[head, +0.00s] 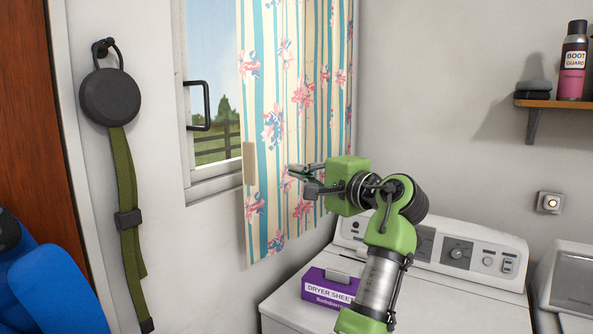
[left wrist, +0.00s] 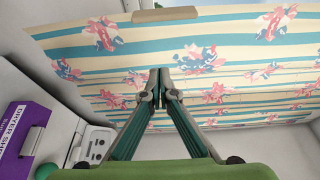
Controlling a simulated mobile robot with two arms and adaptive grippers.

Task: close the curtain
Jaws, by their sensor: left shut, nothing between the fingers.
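The curtain (head: 272,90) hangs at the right part of the window, cream with teal stripes and pink and blue flowers. It leaves the left part of the window pane (head: 212,65) uncovered. A tan tab (head: 249,163) is on its left edge. My left gripper (head: 294,176) is shut and empty in front of the curtain's lower half, to the right of the tab. In the left wrist view the closed fingertips (left wrist: 159,76) point at the curtain (left wrist: 235,62), and the tab (left wrist: 165,14) lies beyond them at the top. I cannot tell whether the fingertips touch the cloth. My right gripper is not in view.
A white dryer (head: 420,275) stands below, with a purple dryer sheet box (head: 328,288) on top. A black window handle (head: 207,105) sticks out left of the curtain. A green strap (head: 126,185) hangs on the left wall. A shelf (head: 560,103) is at right.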

